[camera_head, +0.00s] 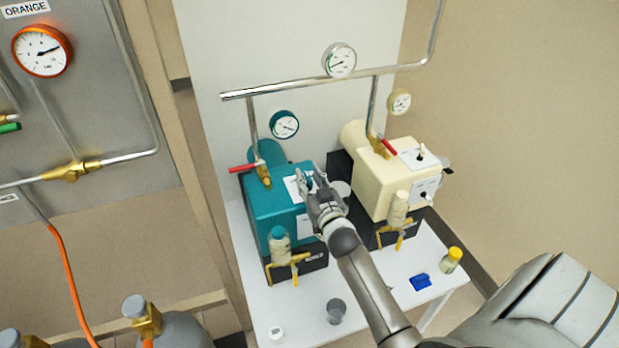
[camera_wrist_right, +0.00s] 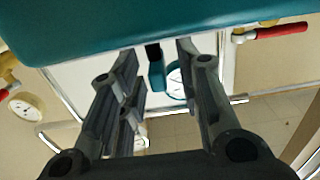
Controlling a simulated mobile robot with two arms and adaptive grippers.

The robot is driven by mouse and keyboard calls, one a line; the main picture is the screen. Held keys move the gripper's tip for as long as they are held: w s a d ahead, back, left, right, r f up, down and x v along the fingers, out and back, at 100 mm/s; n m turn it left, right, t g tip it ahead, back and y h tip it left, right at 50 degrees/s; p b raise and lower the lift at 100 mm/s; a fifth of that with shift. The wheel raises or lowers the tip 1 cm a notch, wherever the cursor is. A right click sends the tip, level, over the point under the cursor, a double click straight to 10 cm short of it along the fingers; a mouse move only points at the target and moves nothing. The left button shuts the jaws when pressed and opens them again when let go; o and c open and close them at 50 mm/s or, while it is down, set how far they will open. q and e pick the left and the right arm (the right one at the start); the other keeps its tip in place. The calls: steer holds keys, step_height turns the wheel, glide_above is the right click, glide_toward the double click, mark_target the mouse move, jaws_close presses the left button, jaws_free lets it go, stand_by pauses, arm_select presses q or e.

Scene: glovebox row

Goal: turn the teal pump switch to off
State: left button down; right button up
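The teal pump (camera_head: 270,205) stands on the white table, with a white label plate (camera_head: 292,188) on its top. My right gripper (camera_head: 311,183) is over the right part of that top, at the plate, and covers where a switch could show. In the right wrist view the teal pump body (camera_wrist_right: 180,28) fills the upper edge. My right gripper's fingers (camera_wrist_right: 158,60) are apart there. A small dark piece (camera_wrist_right: 153,53), possibly the switch lever, shows between them; I cannot tell whether they touch it. The switch's position is unclear. My left gripper is not in view.
The cream pump (camera_head: 383,183) stands close on the right, with black knobs on white plates. A red-handled valve (camera_head: 245,168) and teal gauge (camera_head: 285,124) are behind the teal pump. A blue block (camera_head: 420,282), yellow-capped jar (camera_head: 452,260) and grey cup (camera_head: 336,311) stand in front.

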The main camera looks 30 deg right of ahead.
jaws_close()
stand_by(0.4)
steer(key=shift+d+n+y+p, duration=0.15)
steer(key=shift+n+y+p, duration=0.45)
steer(key=shift+y, duration=0.3)
steer(key=shift+n+y, duration=0.6)
steer(key=shift+y, duration=0.3)
steer(key=n+y, duration=0.1)
steer(key=y, duration=0.1)
steer(key=shift+d+f+n+y, duration=0.1)
steer(key=shift+n+y, duration=0.2)
steer(key=shift+n, duration=0.1)
steer(key=shift+n+y+b, duration=0.5)
steer(key=shift+n+y, duration=0.3)
steer(key=shift+y, duration=0.6)
